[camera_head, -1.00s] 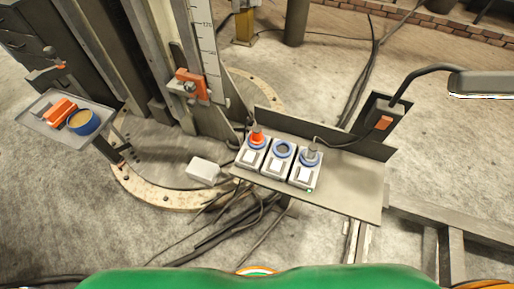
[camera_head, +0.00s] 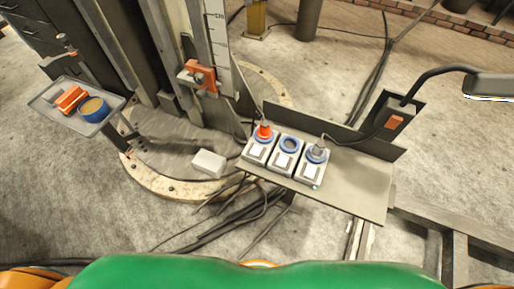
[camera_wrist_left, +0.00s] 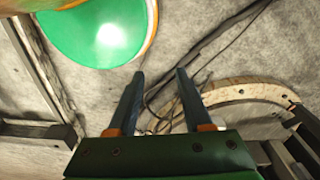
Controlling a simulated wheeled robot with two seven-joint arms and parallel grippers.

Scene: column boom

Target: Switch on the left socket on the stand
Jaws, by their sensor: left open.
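Three sockets stand in a row on the stand's grey shelf (camera_head: 350,190) in the head view. The left socket (camera_head: 257,153) has an orange plug (camera_head: 264,131) in its blue ring and a pale rocker in front. The middle socket (camera_head: 286,159) has an empty blue ring. The right socket (camera_head: 311,171) holds a grey plug with a cable, and a small green light shows at its front edge. My left gripper (camera_wrist_left: 157,75) shows only in the left wrist view, open and empty, pointing over the floor away from the sockets. My right gripper is out of view.
A tray (camera_head: 48,98) with orange pieces and a blue-rimmed cup stands at the left. An orange clamp (camera_head: 201,77) sits on the column. A lamp (camera_head: 490,86) overhangs the right. A white box (camera_head: 208,163) and cables lie on the floor.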

